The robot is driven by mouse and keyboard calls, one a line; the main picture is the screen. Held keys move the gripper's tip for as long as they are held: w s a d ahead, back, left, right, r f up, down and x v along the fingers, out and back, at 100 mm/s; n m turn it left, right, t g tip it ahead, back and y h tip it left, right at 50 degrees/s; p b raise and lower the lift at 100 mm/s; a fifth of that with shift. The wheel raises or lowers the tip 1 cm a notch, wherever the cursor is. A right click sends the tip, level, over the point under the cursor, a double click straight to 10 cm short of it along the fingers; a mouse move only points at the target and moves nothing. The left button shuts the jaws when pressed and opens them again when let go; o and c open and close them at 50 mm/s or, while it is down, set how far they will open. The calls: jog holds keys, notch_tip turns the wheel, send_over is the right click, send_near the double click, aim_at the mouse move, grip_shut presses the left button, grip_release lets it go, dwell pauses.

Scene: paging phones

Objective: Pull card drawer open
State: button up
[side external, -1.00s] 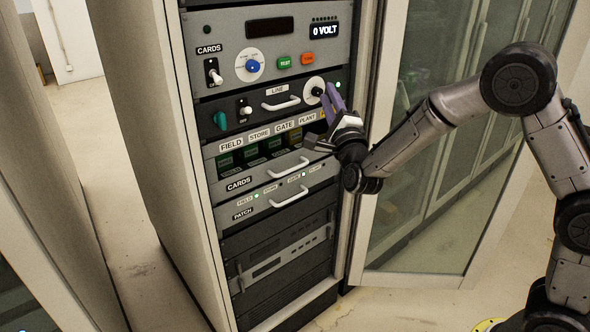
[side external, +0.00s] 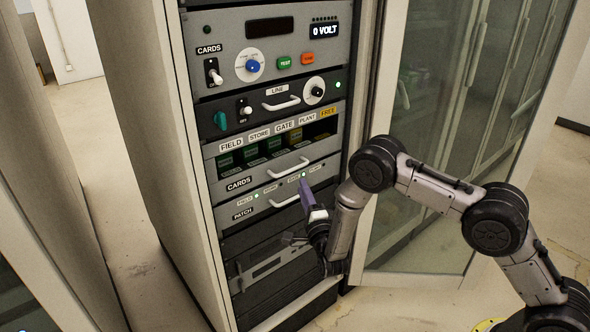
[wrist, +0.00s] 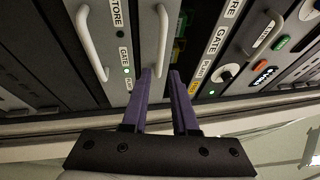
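The card drawer (side external: 238,184), labelled CARDS, sits in the rack and looks flush with its neighbours. Its pale bar handle (side external: 290,166) runs along the front; this handle also shows in the wrist view (wrist: 162,40). Above the handle, several cards (side external: 258,146) stand in slots labelled FIELD, STORE, GATE and PLANT, with a dark slot under FREE. My gripper (side external: 305,187) is in front of the rack, below and right of the handle. In the wrist view its purple fingers (wrist: 161,72) are apart, with the handle's near end around the gap. I cannot tell whether they touch it.
The PATCH drawer (side external: 242,213) lies just below, with its own similar handle (side external: 283,203) close to my fingers. A LINE panel (side external: 278,90) with a handle and knob is above. An open glass door (side external: 425,170) stands right of the rack, behind my arm.

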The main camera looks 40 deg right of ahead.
aim_at(295, 169)
jog(key=x, duration=0.9)
grip_shut()
dwell(1.3)
